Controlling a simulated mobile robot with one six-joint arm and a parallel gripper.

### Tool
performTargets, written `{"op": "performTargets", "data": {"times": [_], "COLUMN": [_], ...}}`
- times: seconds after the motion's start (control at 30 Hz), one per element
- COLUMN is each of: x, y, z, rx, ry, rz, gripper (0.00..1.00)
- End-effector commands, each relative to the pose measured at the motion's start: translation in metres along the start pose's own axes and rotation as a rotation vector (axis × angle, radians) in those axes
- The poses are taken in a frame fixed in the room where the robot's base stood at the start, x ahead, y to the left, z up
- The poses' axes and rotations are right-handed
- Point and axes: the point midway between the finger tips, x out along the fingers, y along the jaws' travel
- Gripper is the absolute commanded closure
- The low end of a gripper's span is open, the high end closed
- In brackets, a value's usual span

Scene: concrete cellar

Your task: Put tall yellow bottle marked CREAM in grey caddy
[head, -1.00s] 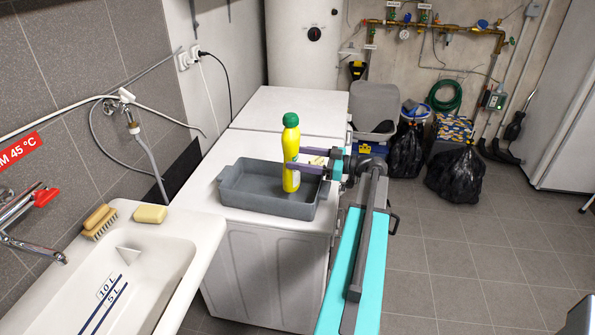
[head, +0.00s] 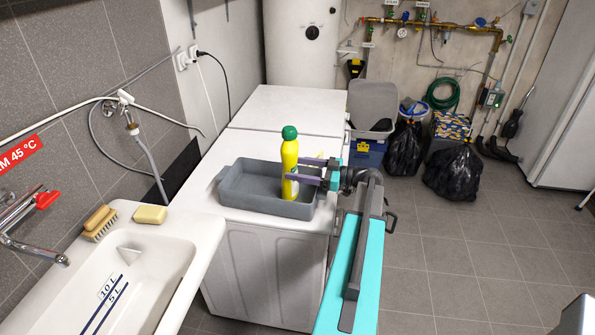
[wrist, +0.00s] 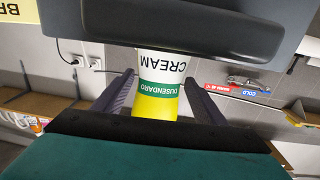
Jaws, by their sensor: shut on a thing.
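The tall yellow bottle (head: 289,158) with a green cap stands upright within the outline of the grey caddy (head: 235,195), towards its right end, in the head view. I cannot tell whether its base touches the caddy floor. My gripper (head: 294,171) reaches in from the right and is shut on the bottle's body. In the wrist view the bottle (wrist: 156,103) sits between both fingers, with CREAM reading upside down on its white label. The caddy rests on a white machine top.
A white sink (head: 150,250) with a brush (head: 101,222) and a yellow sponge (head: 150,214) is at the left. A second white top (head: 290,108) lies behind the caddy. Black bags (head: 455,173) stand on the floor at the right.

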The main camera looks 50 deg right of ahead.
Motion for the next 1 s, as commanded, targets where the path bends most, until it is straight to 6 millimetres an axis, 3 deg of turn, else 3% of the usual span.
{"op": "performTargets", "data": {"times": [0.2, 0.73, 0.77, 0.87, 1.0], "x": [0.000, 0.001, 0.001, 0.001, 0.001], "y": [0.000, -0.001, -0.001, -0.001, -0.001], "z": [0.010, 0.014, 0.015, 0.015, 0.015], "rx": [-0.001, -0.001, 0.000, 0.000, 0.000], "ry": [0.003, 0.003, 0.000, 0.000, 0.000], "rz": [0.000, -0.001, -0.001, -0.002, -0.002], "gripper": [0.78, 0.78, 0.33, 0.16, 0.16]}}
